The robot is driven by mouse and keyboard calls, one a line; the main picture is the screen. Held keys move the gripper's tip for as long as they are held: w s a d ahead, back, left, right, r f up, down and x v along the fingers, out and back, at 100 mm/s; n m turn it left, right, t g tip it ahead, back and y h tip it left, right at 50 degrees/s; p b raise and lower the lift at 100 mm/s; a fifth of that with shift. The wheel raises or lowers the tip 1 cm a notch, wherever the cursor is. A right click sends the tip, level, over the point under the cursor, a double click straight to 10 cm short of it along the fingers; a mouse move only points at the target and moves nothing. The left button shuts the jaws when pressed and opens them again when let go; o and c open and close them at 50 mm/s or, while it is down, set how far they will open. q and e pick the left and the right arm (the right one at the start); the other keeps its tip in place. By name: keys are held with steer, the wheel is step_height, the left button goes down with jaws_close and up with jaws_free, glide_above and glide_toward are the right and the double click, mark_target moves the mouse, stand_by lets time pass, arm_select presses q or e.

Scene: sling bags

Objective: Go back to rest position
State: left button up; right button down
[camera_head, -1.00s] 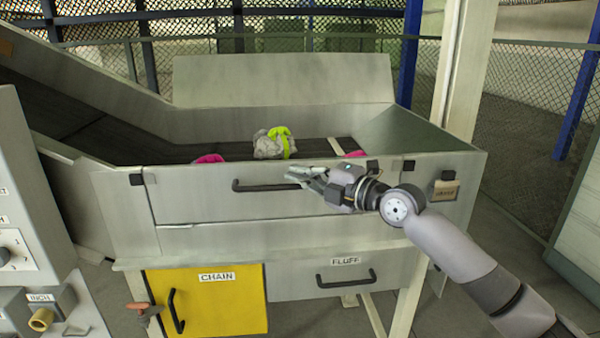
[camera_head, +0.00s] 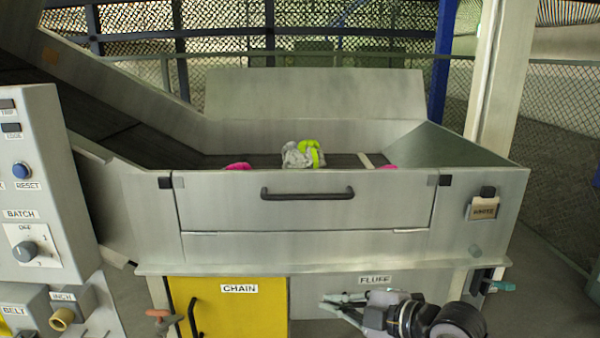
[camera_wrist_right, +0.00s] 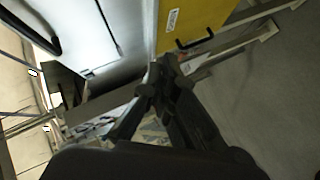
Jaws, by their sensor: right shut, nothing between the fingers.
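My right gripper (camera_head: 340,302) is low at the bottom of the head view, in front of the panel labelled FLUFF (camera_head: 374,280). It is shut and empty, with its fingers pointing left. In the right wrist view its dark fingers (camera_wrist_right: 160,80) show near the centre, beside the yellow CHAIN door (camera_wrist_right: 195,22). My left gripper is in neither view.
A grey metal hopper with a black front handle (camera_head: 307,193) stands ahead. A grey and lime bag (camera_head: 303,154) and pink items (camera_head: 238,166) lie inside. A control panel (camera_head: 35,190) stands at left. Open floor shows at right.

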steer(key=s+d+f+m+g+h, duration=0.2)
steer(key=s+f+m+h, duration=0.2)
steer(key=s+f+m, duration=0.75)
steer(key=s+d+f+m+g+h, duration=0.2)
steer(key=s+d+f+m+h, duration=0.15)
steer(key=s+d+f, duration=0.45)
steer(key=s+d+f+m+g+h, duration=0.25)
steer(key=s+f+m, duration=0.25)
steer(key=s, duration=0.6)
step_height(320, 180, down, 23)
steer(key=s+d+f+g, duration=0.2)
steer(key=s+d+f, duration=0.1)
steer(key=s+f, duration=1.4)
steer(key=shift+s+f+n, duration=0.25)
steer(key=shift+f+n, duration=0.15)
steer(key=shift+f, duration=0.5)
